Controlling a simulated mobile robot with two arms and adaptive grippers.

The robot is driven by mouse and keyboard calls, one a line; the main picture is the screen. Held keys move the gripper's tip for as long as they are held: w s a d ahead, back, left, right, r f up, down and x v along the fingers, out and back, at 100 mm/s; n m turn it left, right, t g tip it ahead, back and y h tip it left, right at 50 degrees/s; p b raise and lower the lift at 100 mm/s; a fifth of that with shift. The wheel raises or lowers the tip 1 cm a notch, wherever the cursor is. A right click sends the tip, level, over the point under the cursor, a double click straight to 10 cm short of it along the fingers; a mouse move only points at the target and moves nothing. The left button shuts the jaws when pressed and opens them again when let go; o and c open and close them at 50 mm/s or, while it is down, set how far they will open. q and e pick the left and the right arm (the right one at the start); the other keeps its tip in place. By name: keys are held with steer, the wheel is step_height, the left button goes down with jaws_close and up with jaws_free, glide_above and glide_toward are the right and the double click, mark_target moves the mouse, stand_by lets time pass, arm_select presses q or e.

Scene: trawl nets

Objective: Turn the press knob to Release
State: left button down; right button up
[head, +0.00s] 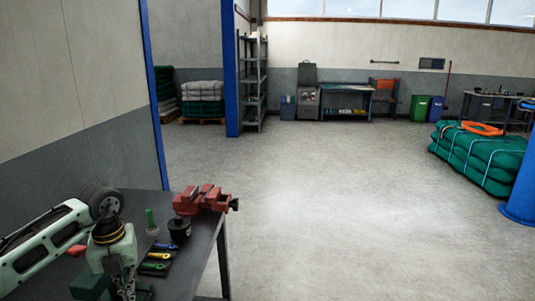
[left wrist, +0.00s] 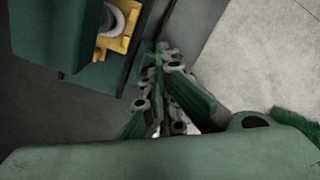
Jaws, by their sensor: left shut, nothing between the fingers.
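My left gripper (head: 124,288) is at the lower left of the head view, pointing down beside the near edge of the bench. In the left wrist view its fingers (left wrist: 168,62) are together with nothing held between them. A dark green block (left wrist: 85,58) stands just left of the fingers there, with a yellow plate (left wrist: 124,40) carrying a pale round part (left wrist: 113,20). I cannot tell whether this round part is the press knob. No Release marking is readable. My right gripper is not in view.
A dark bench (head: 208,232) holds a red vise (head: 202,200), a black round part (head: 179,229), a green-topped bottle (head: 151,222) and coloured-handled tools (head: 157,262). A wall panel (head: 75,75) rises at the left. Open floor (head: 330,210) lies to the right.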

arm_select(q)
steer(key=f+b, duration=0.4)
steer(key=f, duration=0.1)
steer(key=shift+s+a+f, duration=0.15)
steer(key=shift+s+f, duration=0.05)
steer(key=shift+f, duration=0.05)
steer(key=shift+f+b, duration=0.35)
steer(key=shift+f, duration=0.25)
steer(key=shift+s, duration=0.1)
steer(key=shift+f, duration=0.1)
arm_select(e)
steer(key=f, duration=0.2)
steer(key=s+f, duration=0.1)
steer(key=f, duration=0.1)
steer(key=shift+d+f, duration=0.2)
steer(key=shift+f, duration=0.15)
